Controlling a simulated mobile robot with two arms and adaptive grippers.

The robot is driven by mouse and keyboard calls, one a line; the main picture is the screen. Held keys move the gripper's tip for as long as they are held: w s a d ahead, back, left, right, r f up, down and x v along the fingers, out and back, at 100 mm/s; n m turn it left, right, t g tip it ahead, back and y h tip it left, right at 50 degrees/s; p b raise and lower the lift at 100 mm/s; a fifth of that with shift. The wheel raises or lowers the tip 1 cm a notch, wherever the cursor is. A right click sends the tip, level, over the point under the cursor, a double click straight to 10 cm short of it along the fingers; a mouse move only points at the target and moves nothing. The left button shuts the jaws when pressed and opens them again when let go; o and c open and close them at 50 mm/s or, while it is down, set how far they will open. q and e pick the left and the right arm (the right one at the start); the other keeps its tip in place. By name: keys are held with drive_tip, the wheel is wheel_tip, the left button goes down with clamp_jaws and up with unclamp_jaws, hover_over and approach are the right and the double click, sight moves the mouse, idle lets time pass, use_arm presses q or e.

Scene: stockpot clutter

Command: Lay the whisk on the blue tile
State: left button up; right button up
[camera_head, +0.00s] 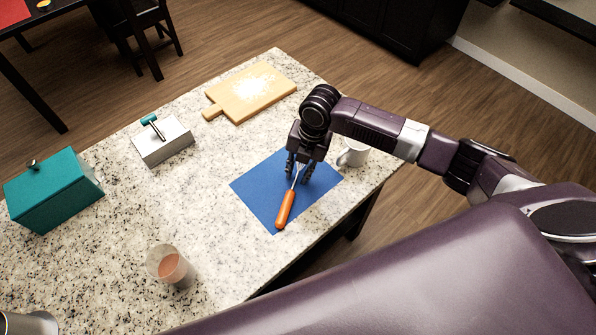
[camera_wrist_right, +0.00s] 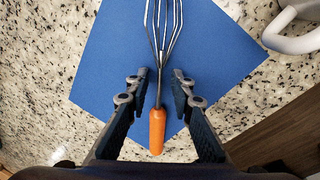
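The whisk (camera_head: 285,208) has an orange handle and wire loops. It lies on the blue tile (camera_head: 256,185), its handle end near the tile's front corner. In the right wrist view the wires of the whisk (camera_wrist_right: 163,25) run up over the blue tile (camera_wrist_right: 105,65). My right gripper (camera_head: 299,172) is over the tile, pointing down. In the wrist view my right gripper (camera_wrist_right: 159,88) has its fingers apart on either side of the whisk's neck, with gaps on both sides. In the head view the gripper hides the wire end. My left gripper is not in view.
A white mug (camera_head: 353,154) stands just right of the tile; it also shows in the wrist view (camera_wrist_right: 290,40). A wooden board (camera_head: 228,103) with white powder, a pale block (camera_head: 163,147), a teal box (camera_head: 52,194) and a cup (camera_head: 172,267) stand on the speckled counter (camera_head: 150,215).

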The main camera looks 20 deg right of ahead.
wheel_tip(320, 180, up, 12)
drive_tip(key=s+d, duration=0.1)
drive_tip(key=d, duration=0.1)
drive_tip(key=shift+b, duration=0.45)
